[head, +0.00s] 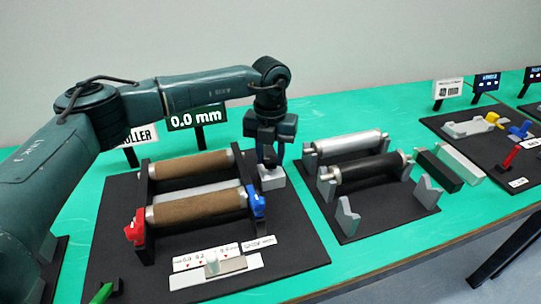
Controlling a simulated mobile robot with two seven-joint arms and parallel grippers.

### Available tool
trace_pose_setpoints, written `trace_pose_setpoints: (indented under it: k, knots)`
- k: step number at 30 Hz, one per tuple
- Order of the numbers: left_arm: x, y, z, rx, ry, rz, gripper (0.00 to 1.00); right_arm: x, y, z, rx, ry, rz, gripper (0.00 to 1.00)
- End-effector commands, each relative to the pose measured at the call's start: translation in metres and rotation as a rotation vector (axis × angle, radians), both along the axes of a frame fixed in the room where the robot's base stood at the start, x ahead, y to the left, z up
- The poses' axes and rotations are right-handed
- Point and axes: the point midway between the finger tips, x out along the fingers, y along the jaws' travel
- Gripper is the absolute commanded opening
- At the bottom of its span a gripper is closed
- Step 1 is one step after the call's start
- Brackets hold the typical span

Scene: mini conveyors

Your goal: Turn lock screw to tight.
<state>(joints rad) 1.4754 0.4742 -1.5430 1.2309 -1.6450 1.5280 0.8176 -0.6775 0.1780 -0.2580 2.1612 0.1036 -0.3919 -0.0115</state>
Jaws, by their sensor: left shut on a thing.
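My left gripper (270,158) reaches down from above at the right rear corner of the roller stand. It is shut on a small dark piece, seemingly the lock screw, on top of a light grey block (272,179). The fingers hide most of that piece, so its turn angle cannot be read. The stand holds two brown rollers (197,213) with a grey roller between them. A red end piece (136,229) is at the front left and a blue one (256,202) at the front right. My right gripper is not in view.
A sign (196,116) behind reads 0.0 mm. A white scale plate (216,256) with a small pale peg lies in front of the stand. To the right, another board carries a silver roller (348,142) and a black roller (368,171). Green table shows between the boards.

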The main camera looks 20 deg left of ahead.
Motion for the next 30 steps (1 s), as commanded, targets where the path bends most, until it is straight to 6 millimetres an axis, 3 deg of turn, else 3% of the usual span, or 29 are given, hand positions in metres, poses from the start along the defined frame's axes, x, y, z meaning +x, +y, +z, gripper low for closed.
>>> trace_pose_setpoints:
  k: [30]
  knots:
    - [0.0007, 0.0001, 0.0008, -0.001, -0.004, -0.900, 0.10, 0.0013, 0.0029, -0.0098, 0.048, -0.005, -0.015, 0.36]
